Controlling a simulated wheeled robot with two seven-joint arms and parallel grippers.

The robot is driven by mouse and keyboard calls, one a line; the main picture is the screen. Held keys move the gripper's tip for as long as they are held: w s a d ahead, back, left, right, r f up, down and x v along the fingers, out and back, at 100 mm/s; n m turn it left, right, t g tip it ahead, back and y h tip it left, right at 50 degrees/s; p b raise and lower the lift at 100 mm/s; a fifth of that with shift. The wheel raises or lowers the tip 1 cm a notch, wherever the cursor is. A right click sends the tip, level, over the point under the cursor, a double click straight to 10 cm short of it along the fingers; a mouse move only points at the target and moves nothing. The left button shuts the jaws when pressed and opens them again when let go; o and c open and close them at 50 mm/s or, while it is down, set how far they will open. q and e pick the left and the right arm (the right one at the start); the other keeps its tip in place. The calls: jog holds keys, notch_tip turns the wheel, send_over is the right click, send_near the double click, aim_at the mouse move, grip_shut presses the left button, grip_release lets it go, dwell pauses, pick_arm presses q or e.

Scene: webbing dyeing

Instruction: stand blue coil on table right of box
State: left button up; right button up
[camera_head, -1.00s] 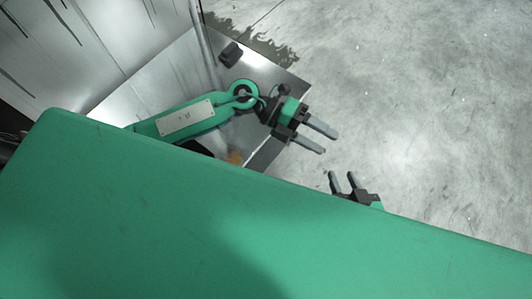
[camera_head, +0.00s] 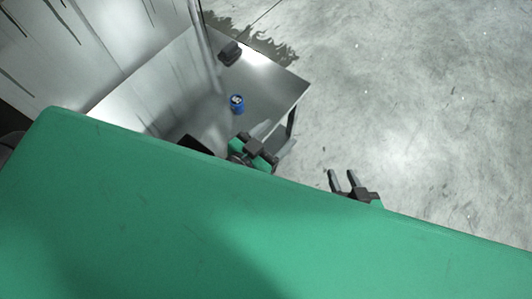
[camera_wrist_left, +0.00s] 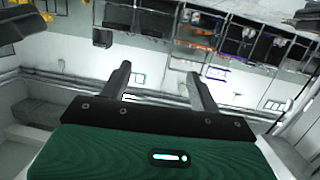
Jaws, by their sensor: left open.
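The blue coil (camera_head: 237,104) is small and stands on the metal table (camera_head: 265,88), with its pale top showing. A dark opening or box (camera_head: 195,145) shows at the edge of my green body, mostly hidden, below and left of the coil. My left gripper (camera_head: 281,133) is open, below and right of the coil and apart from it. In the left wrist view its two fingers (camera_wrist_left: 158,72) are apart with nothing between them. My right gripper (camera_head: 343,176) is open and empty over the floor, right of the table.
A black block (camera_head: 230,53) is on the table's far part, near a vertical pipe (camera_head: 204,45). Metal wall panels (camera_head: 90,50) rise at the left. Grey floor (camera_head: 420,110) is clear at the right. My green body hides the table's near part.

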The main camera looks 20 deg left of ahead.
pick_arm(q)
jog(key=s+f, duration=0.1)
jog(key=s+f+n+g, duration=0.1)
jog(key=s+a+f+g, duration=0.1)
jog(key=s, duration=0.1)
jog(key=shift+f+n+y, duration=0.2)
jog(key=shift+n+y, duration=0.2)
jog(key=shift+d, duration=0.1)
